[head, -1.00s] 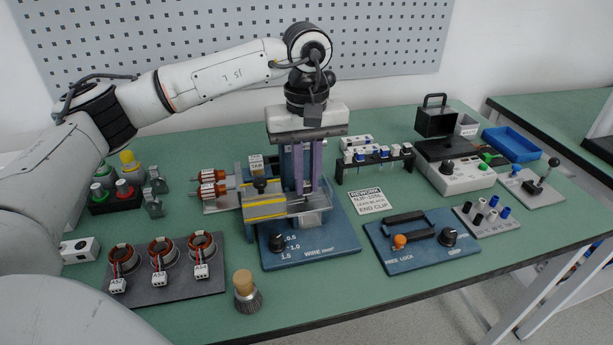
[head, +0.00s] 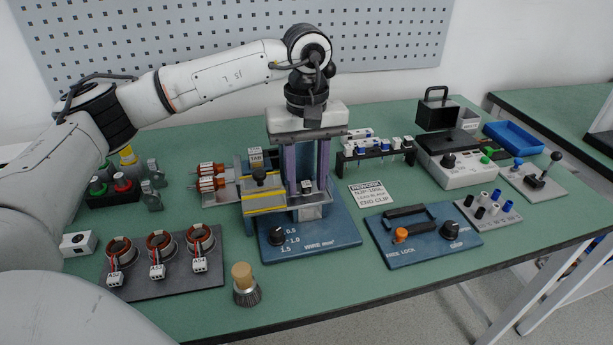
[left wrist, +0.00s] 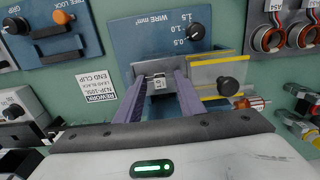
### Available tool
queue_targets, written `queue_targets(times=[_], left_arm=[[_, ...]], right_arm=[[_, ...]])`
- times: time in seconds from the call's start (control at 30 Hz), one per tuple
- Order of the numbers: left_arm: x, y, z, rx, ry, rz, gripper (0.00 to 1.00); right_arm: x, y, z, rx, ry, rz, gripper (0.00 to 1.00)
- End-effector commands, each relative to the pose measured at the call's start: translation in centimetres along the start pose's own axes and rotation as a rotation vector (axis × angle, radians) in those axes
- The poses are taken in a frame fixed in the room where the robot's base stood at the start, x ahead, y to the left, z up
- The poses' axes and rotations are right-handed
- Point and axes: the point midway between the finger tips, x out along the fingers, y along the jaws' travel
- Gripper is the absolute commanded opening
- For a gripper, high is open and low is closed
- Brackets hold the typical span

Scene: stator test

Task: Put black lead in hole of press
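The press (head: 340,235) is a blue stand with a WIRE mm² dial (head: 277,237) on its base. My left gripper (head: 307,188) points straight down over it with purple fingers. I cannot make out a black lead or the hole; the fingers and block cover that spot. My right gripper is not in view.
A yellow-striped block with a black knob (head: 259,175) stands just left of the fingers. Stators with tags (head: 158,245) lie on a dark plate at left. A REWORK sign (head: 371,195) reads LEAD BLACK, END CLIP. A lock panel (head: 425,250) and connector rack (head: 375,160) are at right.

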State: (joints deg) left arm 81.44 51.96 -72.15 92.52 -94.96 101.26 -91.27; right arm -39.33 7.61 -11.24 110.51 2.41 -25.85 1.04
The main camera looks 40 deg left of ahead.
Motion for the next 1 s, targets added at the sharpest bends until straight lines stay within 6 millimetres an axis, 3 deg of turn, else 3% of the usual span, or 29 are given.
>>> queue_targets(times=[0.33,0.4,0.47,0.7,1.0], left_arm=[[0.0,0.0,0.0,0.000,0.000,0.000,0.35],[0.0,0.0,0.0,0.000,0.000,0.000,0.35],[-1.4,0.1,0.0,0.000,0.001,0.004,0.35],[-6.7,0.1,0.0,0.000,0.001,0.004,0.35],[-10.1,0.0,0.0,0.001,0.000,0.001,0.35]], right_arm=[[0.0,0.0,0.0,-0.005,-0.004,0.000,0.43],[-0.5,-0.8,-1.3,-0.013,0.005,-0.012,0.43],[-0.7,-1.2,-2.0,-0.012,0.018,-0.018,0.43],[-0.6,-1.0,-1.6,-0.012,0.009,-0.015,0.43],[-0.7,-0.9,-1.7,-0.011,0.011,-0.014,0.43]])
